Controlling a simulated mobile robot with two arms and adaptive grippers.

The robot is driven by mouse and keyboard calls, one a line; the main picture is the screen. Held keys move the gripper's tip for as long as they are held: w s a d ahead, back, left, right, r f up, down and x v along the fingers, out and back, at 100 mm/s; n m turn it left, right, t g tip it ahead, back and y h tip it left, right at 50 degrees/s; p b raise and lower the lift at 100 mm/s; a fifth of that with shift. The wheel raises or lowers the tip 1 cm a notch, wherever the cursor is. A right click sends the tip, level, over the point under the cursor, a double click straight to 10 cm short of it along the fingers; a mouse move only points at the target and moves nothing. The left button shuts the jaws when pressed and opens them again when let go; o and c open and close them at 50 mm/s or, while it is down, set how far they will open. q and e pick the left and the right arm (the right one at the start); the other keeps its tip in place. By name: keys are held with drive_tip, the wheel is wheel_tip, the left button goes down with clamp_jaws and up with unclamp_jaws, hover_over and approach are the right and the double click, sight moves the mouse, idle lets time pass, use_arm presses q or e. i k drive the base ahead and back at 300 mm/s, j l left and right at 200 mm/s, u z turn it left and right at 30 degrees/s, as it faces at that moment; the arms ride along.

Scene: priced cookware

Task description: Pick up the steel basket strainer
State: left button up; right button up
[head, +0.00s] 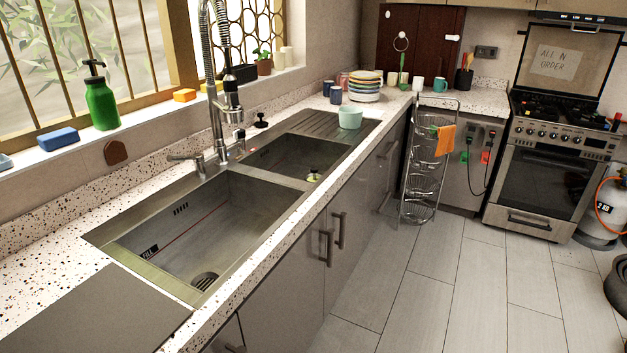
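A dark round slotted drain piece (205,281), which looks like a basket strainer, sits at the bottom of the large near sink basin (190,225). A small light yellow-green round item with a dark knob (313,176) sits near the front edge of the smaller far basin (290,155). A small black knobbed item (261,121) stands on the counter behind the far basin. I cannot tell for sure from this view which of these is the steel basket strainer. Neither of my grippers is in view.
A tall spring faucet (216,90) rises behind the sink. A dark grey board (100,315) covers the near counter.

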sight(314, 175)
drive_tip(key=i+l+u, duration=0.1)
drive_tip(key=u, duration=0.65)
drive_tip(key=i+l+u, duration=0.25)
drive_tip(key=l, duration=0.2)
drive_tip(key=i+l+u, duration=0.2)
drive_tip(key=l, duration=0.2)
drive_tip(key=l+u, duration=0.25)
drive_tip(key=l, duration=0.2)
drive_tip(key=i+l+u, duration=0.2)
drive_tip(key=l, duration=0.35)
drive_tip(key=k+j, duration=0.05)
drive_tip(key=k, duration=0.05)
